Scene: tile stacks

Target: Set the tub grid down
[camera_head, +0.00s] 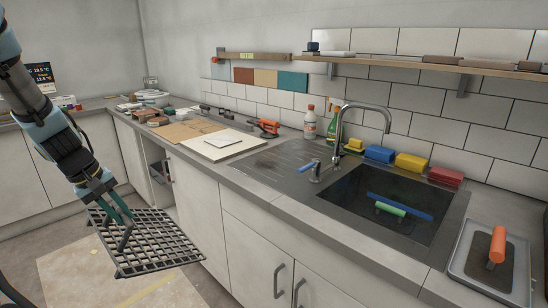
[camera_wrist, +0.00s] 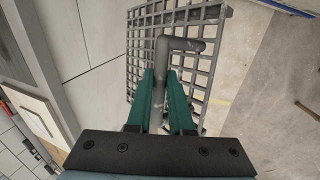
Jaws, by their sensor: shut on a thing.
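The tub grid (camera_head: 158,243) is a dark grey open lattice, seen at the lower left of the head view. It is held roughly level in front of the cabinet doors and appears to hang above the floor. My gripper (camera_head: 127,222) is shut on its grey bent handle. In the wrist view, the teal fingers of my gripper (camera_wrist: 161,80) lie on both sides of the handle (camera_wrist: 182,44), with the lattice beyond them. The gap between the grid and the floor cannot be judged exactly.
A counter (camera_head: 232,178) with a sink (camera_head: 395,205) runs along the wall. White cabinets (camera_head: 250,240) stand close beside the grid, with an open compartment (camera_head: 158,168) behind it. A beige floor patch (camera_head: 85,275) lies below. A grey tray (camera_head: 460,262) sits at the far right.

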